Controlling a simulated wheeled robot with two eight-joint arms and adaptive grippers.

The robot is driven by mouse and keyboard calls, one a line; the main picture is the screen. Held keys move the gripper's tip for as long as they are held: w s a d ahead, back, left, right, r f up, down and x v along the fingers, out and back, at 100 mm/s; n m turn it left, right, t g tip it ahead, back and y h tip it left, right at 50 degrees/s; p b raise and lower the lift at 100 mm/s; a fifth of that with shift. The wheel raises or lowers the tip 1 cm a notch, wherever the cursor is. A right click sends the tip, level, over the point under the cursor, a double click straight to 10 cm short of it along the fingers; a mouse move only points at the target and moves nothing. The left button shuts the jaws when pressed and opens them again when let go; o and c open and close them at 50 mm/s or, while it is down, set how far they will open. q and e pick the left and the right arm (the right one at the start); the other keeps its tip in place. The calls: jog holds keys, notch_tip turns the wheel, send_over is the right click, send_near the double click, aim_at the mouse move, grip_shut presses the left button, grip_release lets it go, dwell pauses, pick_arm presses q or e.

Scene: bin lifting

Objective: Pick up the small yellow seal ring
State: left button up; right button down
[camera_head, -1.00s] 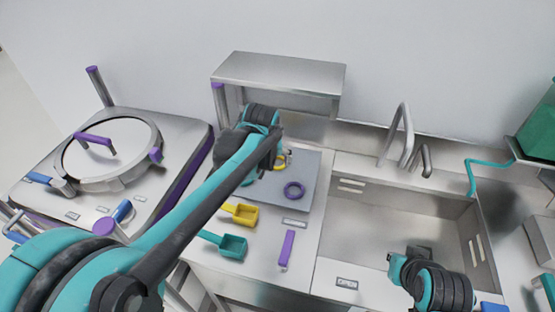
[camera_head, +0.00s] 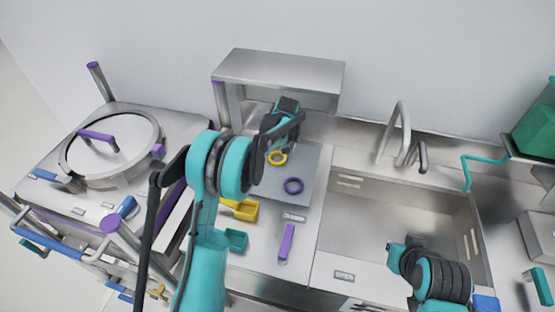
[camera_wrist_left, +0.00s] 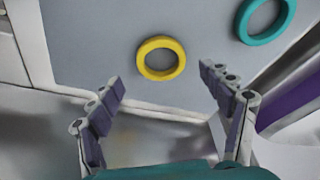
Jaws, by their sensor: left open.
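The small yellow seal ring (camera_head: 278,163) lies flat on the grey mat (camera_head: 310,165) on the counter, below the metal shelf. My left gripper (camera_head: 286,112) is behind it in the head view, at the back of the mat. In the left wrist view the yellow ring (camera_wrist_left: 161,76) lies ahead of the two spread fingers (camera_wrist_left: 161,78), roughly between their tips. The gripper is open and empty, apart from the ring. My right gripper (camera_head: 402,254) is over the sink's front; its fingers are too unclear to read.
A purple ring (camera_head: 293,192) lies on the mat. A teal ring (camera_wrist_left: 243,30) shows in the left wrist view. Yellow and teal scoops (camera_head: 245,211) and a purple-handled tool (camera_head: 287,243) lie in front. The shelf (camera_head: 280,72) overhangs the back; the sink (camera_head: 375,225) is right.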

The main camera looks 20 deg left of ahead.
aim_at(277, 159)
pick_arm(q)
jog(key=b+x, duration=0.1)
jog(key=x, duration=0.3)
jog(key=shift+a+f, duration=0.1)
jog(key=shift+f, duration=0.15)
jog(key=shift+r, duration=0.1)
jog(key=c, duration=1.1)
jog(key=shift+o, duration=0.2)
jog(key=shift+r, duration=0.1)
